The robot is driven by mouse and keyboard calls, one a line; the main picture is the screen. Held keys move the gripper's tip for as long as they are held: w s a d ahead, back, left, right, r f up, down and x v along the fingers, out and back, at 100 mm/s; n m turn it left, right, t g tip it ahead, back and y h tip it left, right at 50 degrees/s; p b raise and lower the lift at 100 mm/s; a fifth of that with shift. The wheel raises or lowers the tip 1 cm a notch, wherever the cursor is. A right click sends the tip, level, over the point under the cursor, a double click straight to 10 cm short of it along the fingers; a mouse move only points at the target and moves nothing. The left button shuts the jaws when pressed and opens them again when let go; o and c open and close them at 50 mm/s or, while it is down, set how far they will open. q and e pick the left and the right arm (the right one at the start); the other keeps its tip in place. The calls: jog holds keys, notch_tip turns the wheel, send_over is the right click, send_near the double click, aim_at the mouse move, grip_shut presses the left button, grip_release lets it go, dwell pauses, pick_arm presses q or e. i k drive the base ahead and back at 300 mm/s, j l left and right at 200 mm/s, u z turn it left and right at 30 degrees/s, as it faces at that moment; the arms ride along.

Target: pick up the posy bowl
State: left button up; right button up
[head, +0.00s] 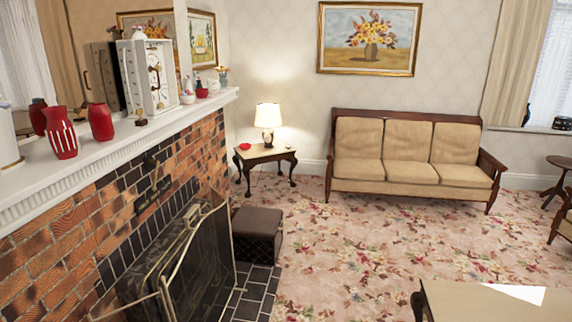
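I cannot tell for sure which thing is the posy bowl. On the far part of the white mantel (112,141) stand a small white pot (187,98), a small red pot (201,92) and a small blue vase with flowers (222,77). They are too small to make out well. A small red dish or bowl (244,146) lies on the side table (262,156) in the corner, beside a lit lamp (268,122). Neither of my grippers is in view.
A white clock (156,78) and red vases (61,133) stand on the mantel. A fire screen (190,255) and dark footstool (256,234) stand by the hearth. A table (470,300) is at the lower right. Flowered carpet (350,240) lies clear before the sofa (410,165).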

aim_at(188, 98)
jog(key=i+u, duration=0.1)
jog(key=i, duration=0.75)
jog(key=i+l, duration=0.15)
jog(key=i, duration=0.7)
jog(key=i+l+u, duration=0.1)
jog(key=i+u, duration=0.35)
jog(key=i+l+u, duration=0.2)
jog(key=i+u, duration=0.15)
jog(key=u, duration=0.15)
jog(key=i+l+u, duration=0.3)
jog(key=u, duration=0.15)
jog(key=i+l+u, duration=0.25)
jog(key=l+u, duration=0.25)
